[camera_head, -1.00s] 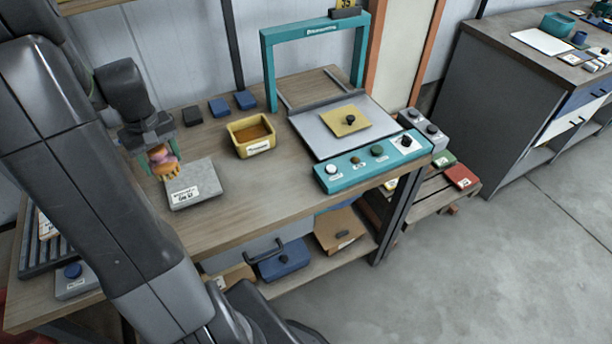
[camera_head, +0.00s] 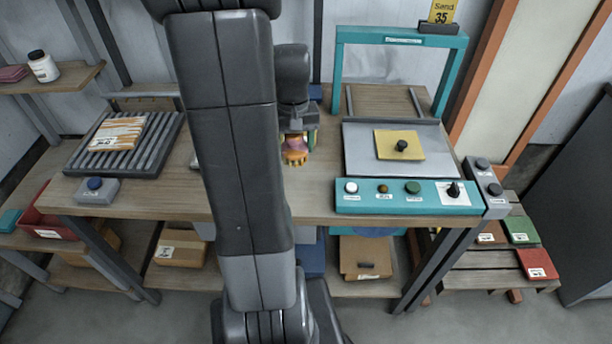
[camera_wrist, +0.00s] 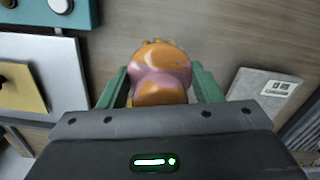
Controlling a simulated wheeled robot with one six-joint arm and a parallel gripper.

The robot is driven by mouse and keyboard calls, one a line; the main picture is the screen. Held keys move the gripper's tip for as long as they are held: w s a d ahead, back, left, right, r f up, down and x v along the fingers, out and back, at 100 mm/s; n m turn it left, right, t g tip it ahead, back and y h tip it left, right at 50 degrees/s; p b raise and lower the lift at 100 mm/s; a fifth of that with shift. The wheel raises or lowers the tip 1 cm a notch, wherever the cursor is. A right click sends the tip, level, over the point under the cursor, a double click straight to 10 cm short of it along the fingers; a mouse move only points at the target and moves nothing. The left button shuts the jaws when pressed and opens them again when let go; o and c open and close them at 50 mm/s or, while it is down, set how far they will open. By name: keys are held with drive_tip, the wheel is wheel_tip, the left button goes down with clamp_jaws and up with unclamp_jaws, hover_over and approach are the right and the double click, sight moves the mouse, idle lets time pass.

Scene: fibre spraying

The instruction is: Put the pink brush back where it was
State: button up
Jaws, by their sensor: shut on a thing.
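My gripper (camera_head: 297,147) is shut on the brush (camera_head: 295,153), an orange and pink rounded piece held above the wooden bench. In the wrist view the brush (camera_wrist: 160,77) sits between the green fingers of my gripper (camera_wrist: 160,88), with light bristle-like tips at its far end. A grey plate (camera_wrist: 262,92) with a white label lies on the bench to the right in the wrist view. In the head view my arm hides most of that plate, and the yellow tray seen earlier is also hidden.
A teal frame machine with a control panel (camera_head: 410,196) and a yellow plate (camera_head: 384,145) stands on the right of the bench. A roller rack (camera_head: 75,160) with an orange-white pack lies left. Bare bench (camera_head: 325,180) shows between my gripper and the panel.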

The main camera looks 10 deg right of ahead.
sight(294, 157)
wheel_tip(294, 157, down, 4)
drive_tip(key=shift+w+f, duration=0.1)
drive_tip(key=shift+f, duration=1.95)
drive_tip(key=shift+f, duration=0.25)
drive_tip(key=o, duration=0.9)
drive_tip(key=shift+r, duration=0.1)
wheel_tip(294, 157, up, 12)
drive_tip(key=shift+r, duration=0.2)
